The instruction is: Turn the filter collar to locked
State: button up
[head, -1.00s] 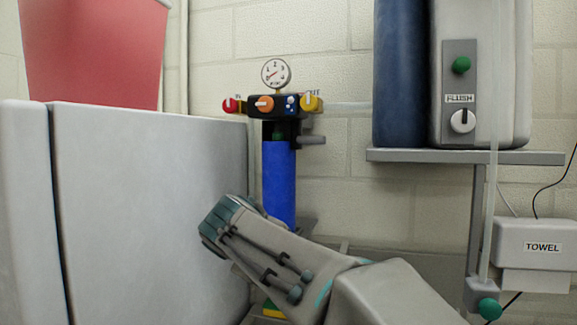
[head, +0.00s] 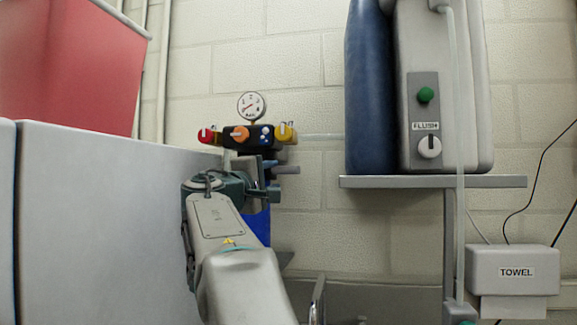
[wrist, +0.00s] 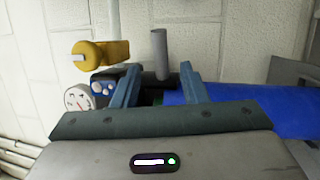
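The filter's blue cylinder (head: 262,226) hangs upright under a black valve head (head: 262,142), mostly hidden behind my arm. In the wrist view the blue cylinder (wrist: 235,95) lies sideways to the right. The dark collar (wrist: 150,97) is at its end, partly hidden, with a bit of green. A grey peg (wrist: 159,52) sticks out there; it also shows in the head view (head: 286,170), pointing right. My gripper (head: 270,181) is at collar height. In the wrist view my gripper (wrist: 162,75) is open, its fingers apart on either side of the collar and peg; contact is unclear.
Red (head: 206,136), orange (head: 240,133) and yellow (head: 285,133) knobs and a gauge (head: 251,106) sit close above. A grey cabinet (head: 100,220) stands close on the left. A shelf (head: 430,182) with a flush unit and blue tank is right.

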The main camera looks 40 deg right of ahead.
aim_at(286, 171)
jog(key=p+x, duration=0.3)
jog(key=x, duration=0.5)
jog(key=shift+w+d+r+p, duration=0.15)
jog(key=shift+w+d+p, duration=0.05)
jog(key=shift+d+p, duration=0.2)
grip_shut()
